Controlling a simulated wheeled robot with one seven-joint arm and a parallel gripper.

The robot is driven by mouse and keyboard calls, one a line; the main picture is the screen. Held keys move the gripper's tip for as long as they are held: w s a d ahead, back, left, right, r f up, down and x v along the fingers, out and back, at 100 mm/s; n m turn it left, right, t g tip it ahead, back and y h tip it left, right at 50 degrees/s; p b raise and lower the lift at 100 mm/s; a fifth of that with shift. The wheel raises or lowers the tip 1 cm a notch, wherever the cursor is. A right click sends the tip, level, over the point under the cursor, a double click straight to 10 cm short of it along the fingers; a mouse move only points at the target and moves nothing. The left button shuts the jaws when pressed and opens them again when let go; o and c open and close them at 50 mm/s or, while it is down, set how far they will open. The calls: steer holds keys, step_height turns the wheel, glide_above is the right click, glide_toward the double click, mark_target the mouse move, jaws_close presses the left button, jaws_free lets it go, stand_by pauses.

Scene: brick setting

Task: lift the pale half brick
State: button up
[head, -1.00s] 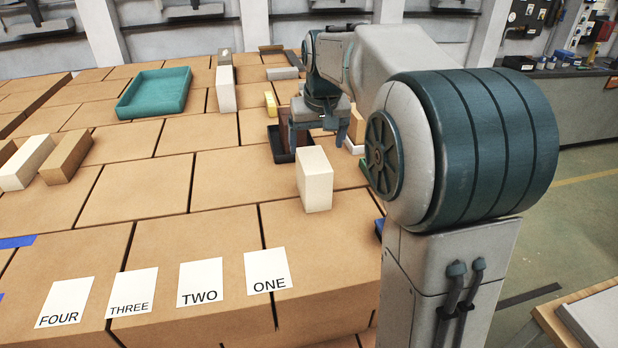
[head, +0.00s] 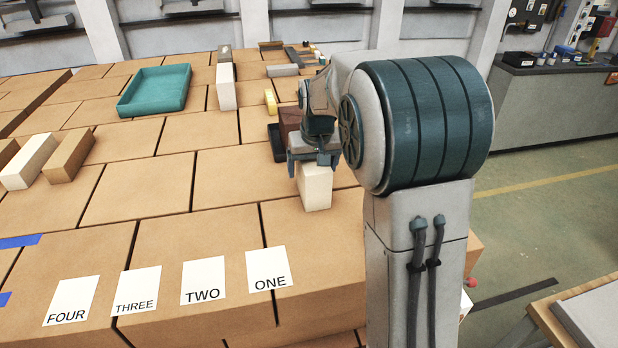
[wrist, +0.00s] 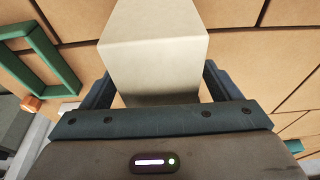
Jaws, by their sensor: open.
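The pale half brick (head: 316,190) stands on the brown surface right of the middle in the head view. In the wrist view the brick (wrist: 153,55) shows large, with its near part between my gripper's fingers. My gripper (head: 313,164) is open, with its fingers pointing down at the brick's upper part, one on either side. In the wrist view the gripper (wrist: 158,92) has a finger to the left and right of the brick, with gaps beside it. Whether either finger touches it I cannot tell.
A dark tray (head: 277,143) with a reddish-brown brick (head: 289,120) lies just behind my gripper. A teal tray (head: 155,91), an upright pale brick (head: 226,88) and bricks at the left stand farther off. Labelled cards (head: 203,281) lie in front. The middle surface is clear.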

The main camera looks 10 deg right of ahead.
steer(key=shift+f, duration=0.25)
stand_by(0.4)
steer(key=c, duration=1.5)
steer(key=shift+r, duration=0.2)
